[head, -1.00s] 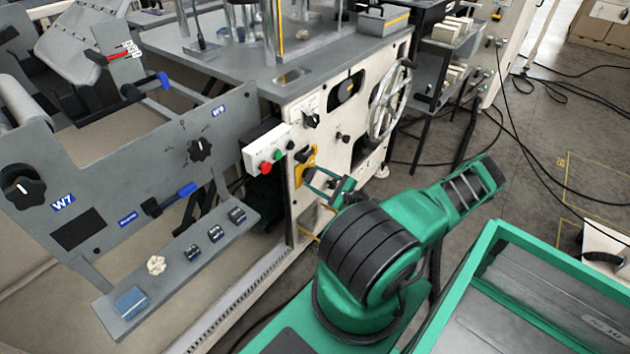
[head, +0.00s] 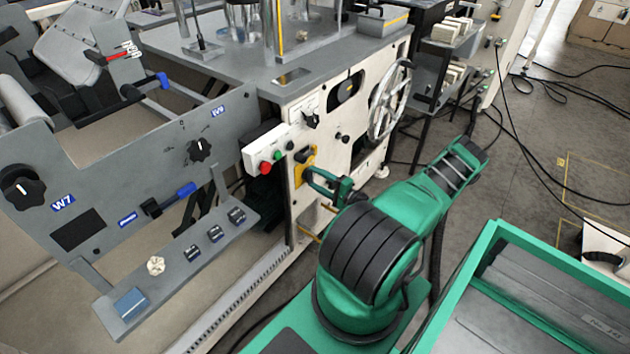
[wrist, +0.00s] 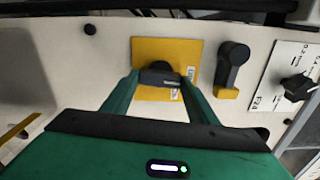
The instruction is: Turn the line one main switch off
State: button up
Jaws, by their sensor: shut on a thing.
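The main switch is a dark knob (wrist: 158,77) with a bar-shaped handle on a yellow plate (wrist: 150,50) on the pale machine panel. In the wrist view the handle lies roughly level, crosswise between my fingers. My gripper (wrist: 158,80) is shut on the knob, one green finger at each end of it. In the head view the yellow plate (head: 299,172) is at the panel's lower left, and my gripper (head: 311,177) reaches it from the right, hiding part of the knob.
Right of the switch in the wrist view are a dark lever on a yellow mount (wrist: 231,68) and a black rotary knob (wrist: 296,88). In the head view a button box (head: 267,152) sits upper left of the switch, and a handwheel (head: 389,101) is upper right.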

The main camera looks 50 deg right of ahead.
jog(key=shift+f+n, duration=0.15)
jog(key=shift+n, duration=0.45)
jog(key=o, duration=1)
jog(key=shift+o, duration=0.2)
jog(key=shift+s, duration=0.15)
jog(key=s, duration=1)
jog(key=shift+s+d, duration=0.25)
jog(key=shift+d, duration=0.2)
